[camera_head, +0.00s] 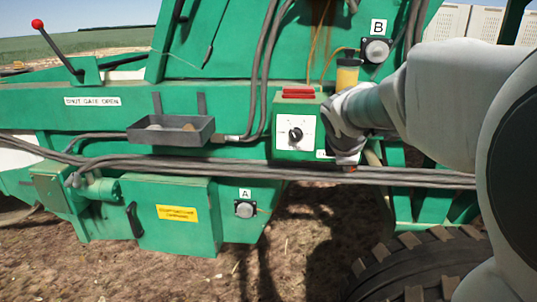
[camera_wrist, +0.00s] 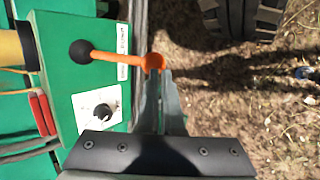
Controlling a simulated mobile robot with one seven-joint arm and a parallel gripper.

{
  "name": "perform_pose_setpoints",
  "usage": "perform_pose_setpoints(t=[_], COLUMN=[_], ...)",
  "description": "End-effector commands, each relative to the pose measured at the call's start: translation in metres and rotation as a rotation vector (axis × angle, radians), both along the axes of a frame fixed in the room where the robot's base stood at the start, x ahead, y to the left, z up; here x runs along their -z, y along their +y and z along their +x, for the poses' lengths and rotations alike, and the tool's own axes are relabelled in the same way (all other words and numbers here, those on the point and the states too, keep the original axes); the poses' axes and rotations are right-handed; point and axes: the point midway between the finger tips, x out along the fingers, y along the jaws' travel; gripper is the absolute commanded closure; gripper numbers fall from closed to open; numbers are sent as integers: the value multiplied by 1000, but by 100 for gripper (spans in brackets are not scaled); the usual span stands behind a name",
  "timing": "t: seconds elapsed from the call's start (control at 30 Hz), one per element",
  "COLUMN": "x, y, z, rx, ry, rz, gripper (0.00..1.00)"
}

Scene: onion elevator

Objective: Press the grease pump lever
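The grease pump is a green box with a white dial plate (camera_head: 296,133) and a yellow canister (camera_head: 347,76) above it. In the wrist view its orange lever (camera_wrist: 115,57) runs from a black round pivot (camera_wrist: 81,51) on the box out to a rounded orange end. My gripper (camera_wrist: 158,74) has its two fingers close together, with their tips at the lever's end, overlapping it in the picture. I cannot tell whether they touch it. No held thing shows between the fingers. In the head view my arm hides most of the lever.
Black hoses (camera_head: 250,170) run across the green machine below the pump. A grey tray (camera_head: 171,131) sticks out to the left. A large tyre (camera_head: 420,268) stands at the lower right, also in the wrist view (camera_wrist: 243,18). Open bare ground lies to the right in the wrist view.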

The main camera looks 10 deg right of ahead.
Motion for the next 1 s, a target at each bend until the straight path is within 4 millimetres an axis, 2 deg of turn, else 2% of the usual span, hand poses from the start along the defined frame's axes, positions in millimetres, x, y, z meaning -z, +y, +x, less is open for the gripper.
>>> perform_pose_setpoints(t=[0.13,0.3,0.5,0.7,1.0], x=[-14,-50,-77,-88,-90], y=[4,20,33,39,40], z=[0,-25,-45,-54,-55], rx=[-1,-2,-2,-2,-2], ry=[-1,-7,-8,-9,-11], rz=[-1,-2,-3,-3,-3], gripper=[100,100,100,100,100])
